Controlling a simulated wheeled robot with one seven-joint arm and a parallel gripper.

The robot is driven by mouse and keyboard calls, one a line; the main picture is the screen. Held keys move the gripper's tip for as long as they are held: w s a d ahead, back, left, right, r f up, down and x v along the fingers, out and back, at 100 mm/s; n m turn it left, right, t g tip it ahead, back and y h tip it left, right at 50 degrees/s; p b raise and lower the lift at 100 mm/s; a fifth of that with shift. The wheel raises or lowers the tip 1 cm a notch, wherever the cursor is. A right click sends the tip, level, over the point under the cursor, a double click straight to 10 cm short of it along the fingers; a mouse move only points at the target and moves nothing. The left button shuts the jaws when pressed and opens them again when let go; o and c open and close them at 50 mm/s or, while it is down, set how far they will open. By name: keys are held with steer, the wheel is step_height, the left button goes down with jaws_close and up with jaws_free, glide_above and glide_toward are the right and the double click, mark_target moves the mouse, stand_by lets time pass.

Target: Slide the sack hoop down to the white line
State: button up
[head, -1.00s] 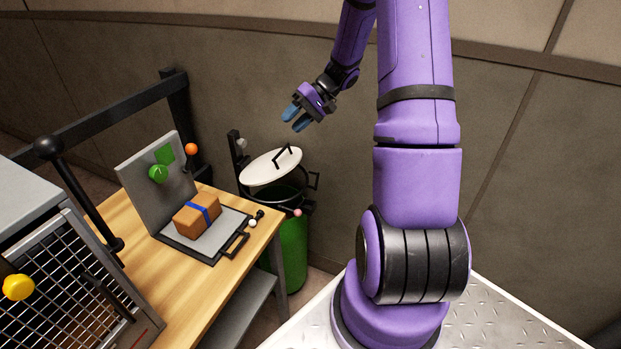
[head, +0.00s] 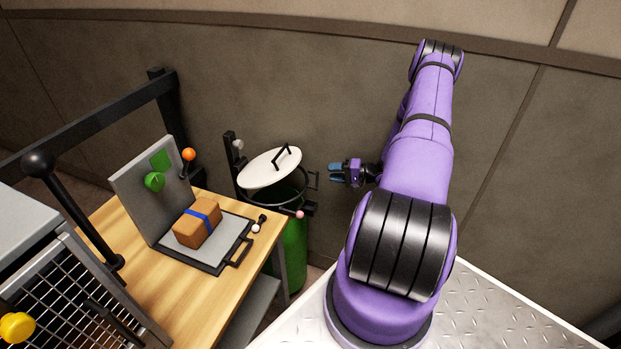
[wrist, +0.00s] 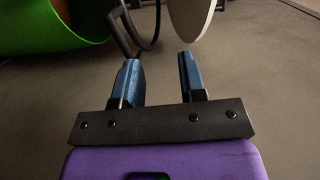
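The sack hoop (head: 304,197) is a dark ring at the mouth of the green sack (head: 294,250), with a black loop handle (head: 314,180) on its right side. My gripper (head: 335,173) is open and empty, just right of that handle, its blue fingers pointing left toward it. In the wrist view the two fingertips (wrist: 159,62) are spread apart. The black handle (wrist: 122,35) lies ahead of the left finger, seemingly not between the fingers. The green sack (wrist: 45,25) shows at upper left. I cannot make out the white line.
A tilted white lid (head: 262,170) with a black handle stands over the sack and close ahead of the right finger in the wrist view (wrist: 190,15). A wooden table (head: 190,290) at left bears a hinged grey press with a brown package (head: 192,232). Open space lies below my gripper.

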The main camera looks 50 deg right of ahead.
step_height(320, 180, down, 5)
steer(key=s+d+m+t+h, duration=0.1)
steer(key=s+m+t+h, duration=0.1)
steer(key=x, duration=1.1)
steer(key=shift+d+f, duration=0.2)
steer(key=shift+d, duration=0.05)
steer(key=shift+c, duration=0.5)
